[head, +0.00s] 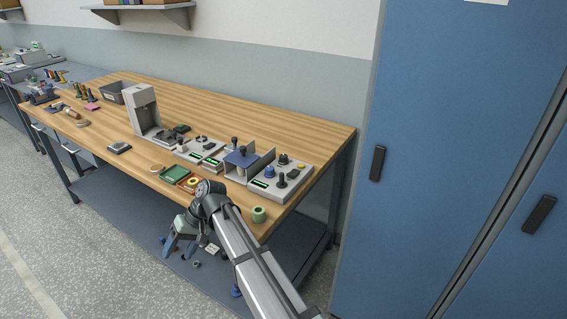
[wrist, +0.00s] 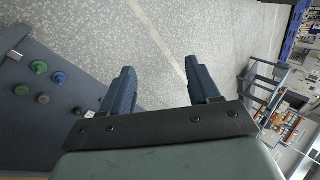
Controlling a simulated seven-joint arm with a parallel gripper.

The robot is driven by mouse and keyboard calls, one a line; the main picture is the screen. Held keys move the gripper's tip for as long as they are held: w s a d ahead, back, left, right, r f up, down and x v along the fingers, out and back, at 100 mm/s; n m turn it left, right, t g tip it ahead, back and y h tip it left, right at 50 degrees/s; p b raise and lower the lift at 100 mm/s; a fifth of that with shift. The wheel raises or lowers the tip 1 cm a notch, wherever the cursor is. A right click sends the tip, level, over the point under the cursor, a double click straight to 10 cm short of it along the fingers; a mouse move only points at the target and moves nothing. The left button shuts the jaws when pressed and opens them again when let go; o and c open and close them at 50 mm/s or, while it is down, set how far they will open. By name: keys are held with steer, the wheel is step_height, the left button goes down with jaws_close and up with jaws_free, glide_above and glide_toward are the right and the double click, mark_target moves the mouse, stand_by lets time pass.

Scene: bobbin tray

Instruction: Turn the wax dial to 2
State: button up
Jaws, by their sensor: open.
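Grey control panels with knobs and green displays stand along the table. My gripper (head: 180,246) hangs in front of the table's front edge, well away from the panels. In the wrist view my gripper (wrist: 160,75) is open and empty, with floor beyond its fingers; no panel shows there.
The wooden table (head: 250,105) has free room at the back. A green tray (head: 174,173) and a green spool (head: 259,214) sit near the front edge. A grey dispenser (head: 144,110) stands further left. A blue cabinet (head: 430,130) rises at right. Loose parts lie on the lower shelf (head: 110,190).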

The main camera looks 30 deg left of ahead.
steer(key=w+a+r+n+t, duration=0.25)
steer(key=w+a+r, duration=0.25)
steer(key=w+r, duration=0.35)
steer(key=w+a+r+n+t, duration=0.2)
steer(key=w+a+r+n, duration=0.15)
steer(key=w+r, duration=0.5)
steer(key=w+a+r+n+t, duration=0.25)
steer(key=w+a+r, duration=0.25)
steer(key=w+r, duration=0.35)
steer(key=m+h, duration=0.3)
steer(key=m, duration=0.3)
glide_above(284, 156)
step_height(284, 156, down, 4)
step_height(284, 156, down, 12)
steer(key=shift+a+f, duration=0.15)
steer(key=shift+f, duration=0.1)
steer(key=c, duration=1)
steer(key=shift+c, duration=0.2)
